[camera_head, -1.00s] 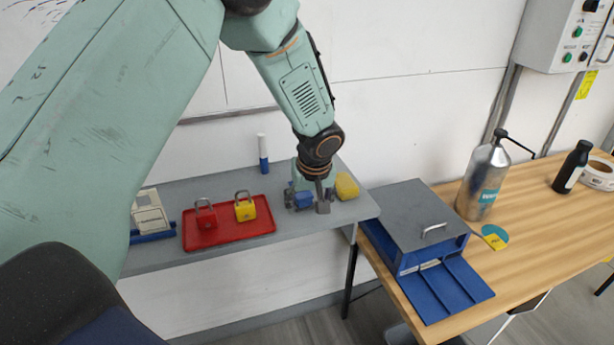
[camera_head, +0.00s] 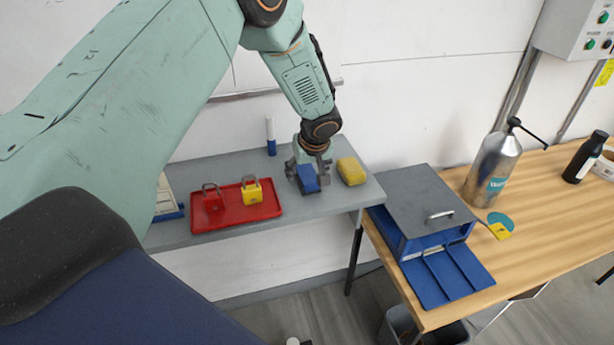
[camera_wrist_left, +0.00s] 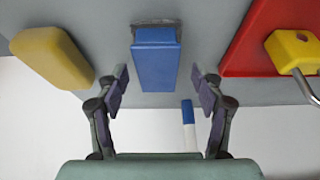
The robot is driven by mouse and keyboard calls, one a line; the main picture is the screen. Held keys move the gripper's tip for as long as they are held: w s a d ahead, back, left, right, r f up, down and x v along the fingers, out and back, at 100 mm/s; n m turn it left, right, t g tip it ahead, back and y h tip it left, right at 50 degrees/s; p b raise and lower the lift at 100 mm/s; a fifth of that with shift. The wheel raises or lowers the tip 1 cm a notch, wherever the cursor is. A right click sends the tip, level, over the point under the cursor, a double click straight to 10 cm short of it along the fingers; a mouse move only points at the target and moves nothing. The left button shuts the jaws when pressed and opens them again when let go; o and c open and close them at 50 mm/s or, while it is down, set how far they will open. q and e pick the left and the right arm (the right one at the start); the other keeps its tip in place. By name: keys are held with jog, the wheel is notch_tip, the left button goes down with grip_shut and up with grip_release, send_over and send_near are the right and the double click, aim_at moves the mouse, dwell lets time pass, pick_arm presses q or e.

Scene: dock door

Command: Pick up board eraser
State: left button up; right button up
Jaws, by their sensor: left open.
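The board eraser (camera_head: 308,179) is a blue block with a grey underside, on the grey shelf between the red tray and a yellow sponge. In the left wrist view the eraser (camera_wrist_left: 156,62) lies centred between the two fingers, with a gap on each side. My left gripper (camera_head: 309,168) points down at the eraser, open, with one finger on each side. The left gripper (camera_wrist_left: 158,80) holds nothing. How high its fingertips are over the shelf is hard to tell. My right gripper is not in view.
The yellow sponge (camera_head: 351,171) sits close on the right. The red tray (camera_head: 222,221) holds a red padlock (camera_head: 213,200) and a yellow padlock (camera_head: 252,191). A blue-and-white marker (camera_head: 270,137) stands upright behind. A grey-lidded blue box (camera_head: 425,205) is on the wooden table.

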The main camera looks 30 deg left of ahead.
aim_at(309, 175)
pick_arm(q)
jog(key=shift+a+f, duration=0.1)
jog(key=shift+a, duration=0.05)
jog(key=shift+s, duration=0.1)
jog(key=shift+d, duration=0.4)
jog(key=shift+c, duration=0.4)
jog(key=shift+w+d, duration=0.1)
jog(key=shift+w, duration=0.15)
jog(key=shift+c, duration=0.8)
jog(key=shift+a, duration=0.25)
jog(key=c, duration=0.3)
jog(key=shift+s+a, duration=0.15)
jog(key=shift+a, duration=0.05)
jog(key=c, duration=0.3)
jog(key=shift+d, duration=0.2)
jog(key=c, duration=0.3)
jog(key=shift+w+d, duration=0.15)
jog(key=shift+w, duration=0.05)
jog(key=shift+c, duration=0.5)
notch_tip(309, 175, up, 9)
jog(key=shift+f+b, duration=0.1)
jog(key=shift+b, duration=0.35)
jog(key=shift+s+a+r, duration=0.15)
jog(key=shift+a+r, duration=0.1)
jog(key=shift+r, duration=0.35)
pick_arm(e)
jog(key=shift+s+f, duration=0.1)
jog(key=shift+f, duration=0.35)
